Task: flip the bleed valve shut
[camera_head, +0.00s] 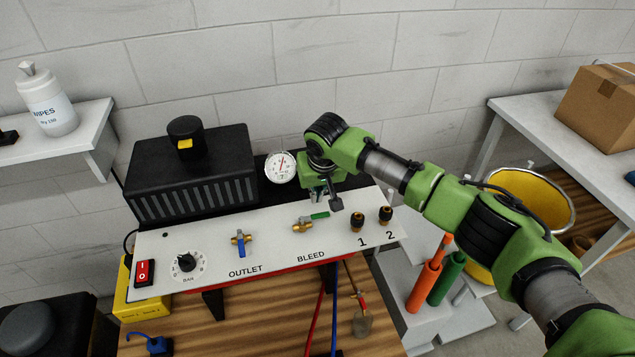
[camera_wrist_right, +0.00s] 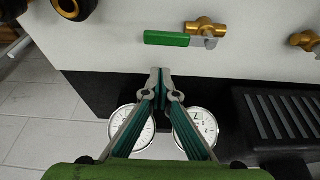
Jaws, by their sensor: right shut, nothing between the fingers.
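The bleed valve has a brass body (camera_head: 302,225) and a green lever (camera_head: 320,215), above the BLEED label on the white sloped panel (camera_head: 215,262). The lever points right in the head view, away from the body. In the right wrist view the green lever (camera_wrist_right: 167,39) extends left from the brass body (camera_wrist_right: 206,27). My right gripper (camera_head: 336,204) is above the panel's back edge, close to the lever's free end. In the right wrist view its fingertips (camera_wrist_right: 160,72) are together and empty, just short of the lever, with a gap between. My left gripper is not in view.
The blue-levered outlet valve (camera_head: 240,239) is left of the bleed valve. Two brass-and-black fittings, 1 (camera_head: 357,221) and 2 (camera_head: 386,214), stand to the right. A round gauge (camera_head: 281,167) is behind the panel, beside a black ribbed box (camera_head: 193,184).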

